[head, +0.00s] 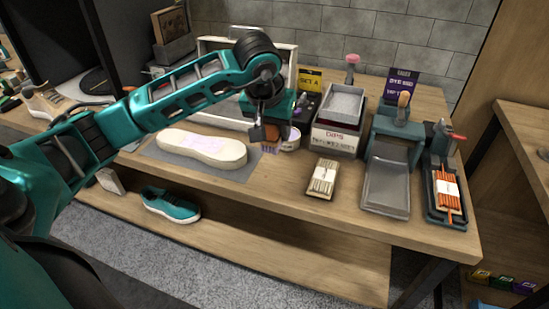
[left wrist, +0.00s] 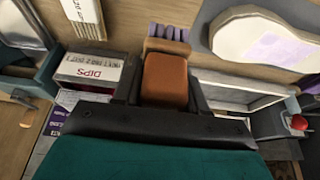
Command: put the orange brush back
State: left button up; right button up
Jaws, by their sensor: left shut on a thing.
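My left gripper (head: 268,133) is shut on the orange brush (head: 271,131) and holds it above the wooden table, near the toe of the pale shoe sole (head: 228,155). In the left wrist view the brush's orange-brown block (left wrist: 165,80) sits between the two dark fingers of the gripper (left wrist: 165,92). Its purple bristles (left wrist: 167,40) point away from the gripper, and downward in the head view. A small white jar (head: 291,141) with purple contents is just right of the brush. My right gripper is in neither view.
A DIPS box (head: 336,136) with a grey tray on top stands to the right. A stick bundle (head: 321,180), a grey tray (head: 387,186) and a holder of orange sticks (head: 447,192) are farther right. A teal shoe (head: 171,205) lies on the lower shelf.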

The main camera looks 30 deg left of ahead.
aim_at(268, 134)
pick_arm(q)
notch_tip(268, 134, down, 8)
jog(key=shift+r, duration=0.2)
jog(key=shift+f, duration=0.15)
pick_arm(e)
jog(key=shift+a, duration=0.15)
pick_arm(q)
jog(key=shift+f+b, duration=0.1)
jog(key=shift+b, duration=0.2)
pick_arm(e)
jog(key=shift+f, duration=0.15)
pick_arm(q)
jog(key=shift+f, duration=0.15)
jog(key=o, duration=1)
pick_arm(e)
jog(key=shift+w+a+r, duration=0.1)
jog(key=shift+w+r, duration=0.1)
pick_arm(q)
jog(key=shift+r, duration=0.3)
jog(key=p+v, duration=0.1)
jog(key=v, duration=1.1)
jog(key=shift+s+f, duration=0.1)
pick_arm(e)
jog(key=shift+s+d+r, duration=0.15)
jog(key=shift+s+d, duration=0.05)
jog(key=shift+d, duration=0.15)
